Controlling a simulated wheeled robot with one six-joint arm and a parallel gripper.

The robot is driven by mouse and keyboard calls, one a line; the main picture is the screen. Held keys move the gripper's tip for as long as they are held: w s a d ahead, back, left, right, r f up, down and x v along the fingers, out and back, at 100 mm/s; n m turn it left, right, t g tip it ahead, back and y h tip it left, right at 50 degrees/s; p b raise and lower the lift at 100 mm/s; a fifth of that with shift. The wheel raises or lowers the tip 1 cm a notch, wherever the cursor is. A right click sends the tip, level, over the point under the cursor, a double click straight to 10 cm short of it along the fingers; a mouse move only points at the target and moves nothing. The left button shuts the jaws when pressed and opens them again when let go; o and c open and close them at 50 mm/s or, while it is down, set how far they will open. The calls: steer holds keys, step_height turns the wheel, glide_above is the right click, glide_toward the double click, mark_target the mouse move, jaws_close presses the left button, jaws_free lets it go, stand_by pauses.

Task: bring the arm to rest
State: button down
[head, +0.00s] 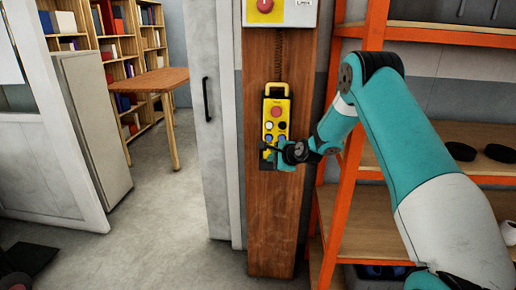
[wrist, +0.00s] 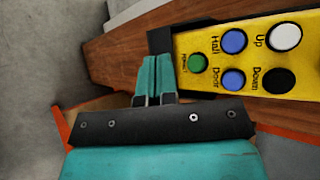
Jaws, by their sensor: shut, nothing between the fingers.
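My gripper (head: 268,150) is in front of the lower part of a yellow control pendant on a wooden post. In the wrist view my gripper (wrist: 157,58) has its two teal fingers together with nothing between them. The fingertips appear close to the green button (wrist: 197,63); I cannot tell whether they touch anything. The yellow pendant (wrist: 262,45) has blue buttons marked Hall and Door, a white Up button and a black Down button. In the head view the pendant (head: 275,97) also shows a red button. My arm reaches in from the right, bent at the elbow.
The wooden post (head: 275,215) stands beside an orange shelf rack (head: 355,165) on the right, close to my arm. Dark round items (head: 498,152) lie on a shelf. A grey door (head: 206,130) is left of the post. Open floor (head: 170,225) lies at the left, with a wooden table (head: 155,80) beyond.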

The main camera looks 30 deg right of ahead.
steer(key=s+a+r+n+g+y, duration=0.1)
steer(key=s+a+r+n+g, duration=0.1)
steer(key=s+a+r+n, duration=0.4)
steer(key=s+a+r+n+g+y, duration=0.1)
steer(key=s+a+r+n+g, duration=0.2)
steer(key=a, duration=0.5)
steer(key=s+a+r+n+y, duration=0.1)
steer(key=s+a+r+n, duration=0.3)
steer(key=s+a, duration=0.25)
steer(key=s+a+r+n+g, duration=0.1)
steer(key=s+a+n+g, duration=0.1)
steer(key=s+n, duration=0.3)
steer(key=s+a+r+n+g, duration=0.1)
steer(key=s+n, duration=0.4)
steer(key=s, duration=0.9)
steer(key=s+a+r+n+g, duration=0.1)
steer(key=s+a+n+g, duration=0.2)
steer(key=s, duration=0.7)
steer(key=shift+a+r+n+g+h, duration=0.35)
steer(key=shift+a+n, duration=0.35)
steer(key=shift+n, duration=0.5)
